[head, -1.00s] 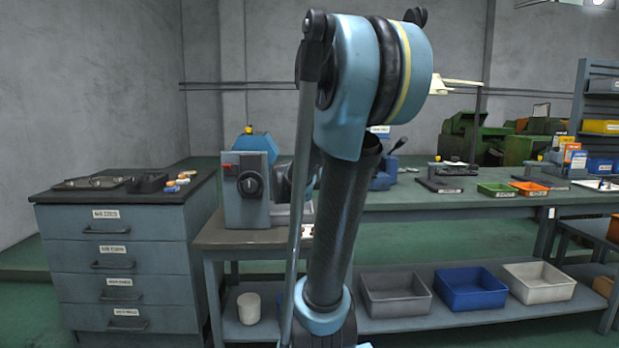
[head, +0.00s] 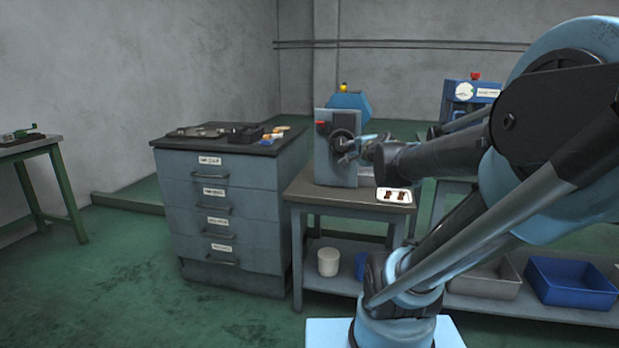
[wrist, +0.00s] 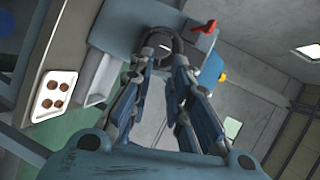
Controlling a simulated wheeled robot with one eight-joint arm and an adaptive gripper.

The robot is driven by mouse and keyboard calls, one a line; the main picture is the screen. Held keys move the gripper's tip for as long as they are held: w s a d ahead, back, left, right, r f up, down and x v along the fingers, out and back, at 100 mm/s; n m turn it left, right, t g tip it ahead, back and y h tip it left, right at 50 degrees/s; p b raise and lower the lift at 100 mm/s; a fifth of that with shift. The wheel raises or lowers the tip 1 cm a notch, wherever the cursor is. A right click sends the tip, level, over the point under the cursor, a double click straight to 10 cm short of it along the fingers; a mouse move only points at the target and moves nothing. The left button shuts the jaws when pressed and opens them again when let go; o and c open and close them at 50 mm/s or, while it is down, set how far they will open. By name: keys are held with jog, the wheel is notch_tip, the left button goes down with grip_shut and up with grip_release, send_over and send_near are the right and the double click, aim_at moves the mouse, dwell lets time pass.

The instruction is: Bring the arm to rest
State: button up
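My arm spans the right side of the head view, bent, with its forearm pointing left toward the grey machine (head: 328,160) on the bench. My gripper (head: 347,147) is in front of the machine's dark round handwheel (head: 345,136); I cannot tell from the head view whether they touch. In the wrist view my gripper (wrist: 163,62) has its two fingers apart, with nothing seen between them. The dark ring of the handwheel (wrist: 172,38) shows just beyond the fingertips.
A white tray with brown pieces (head: 408,196) lies on the bench, also seen in the wrist view (wrist: 47,112). A grey drawer cabinet (head: 217,220) stands left of the bench. A blue bin (head: 570,283) sits on the low shelf. The green floor at left is open.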

jog(key=s+a+f+n+g, duration=0.1)
jog(key=s+f+n+g, duration=0.7)
jog(key=s+f, duration=0.5)
jog(key=s+d+f+n+g+h, duration=0.1)
jog(key=s+d+f+n+g, duration=0.1)
jog(key=s, duration=0.4)
jog(key=s+d+f+n+g+h, duration=0.2)
jog(key=s+d+f+n, duration=0.1)
jog(key=s+f, duration=0.4)
jog(key=shift+d+n+g, duration=0.3)
jog(key=shift+d+n, duration=0.05)
jog(key=shift+n, duration=0.35)
jog(key=shift+w+f, duration=0.1)
jog(key=shift+w, duration=0.05)
jog(key=shift+w+f, duration=0.15)
jog(key=shift+w, duration=0.2)
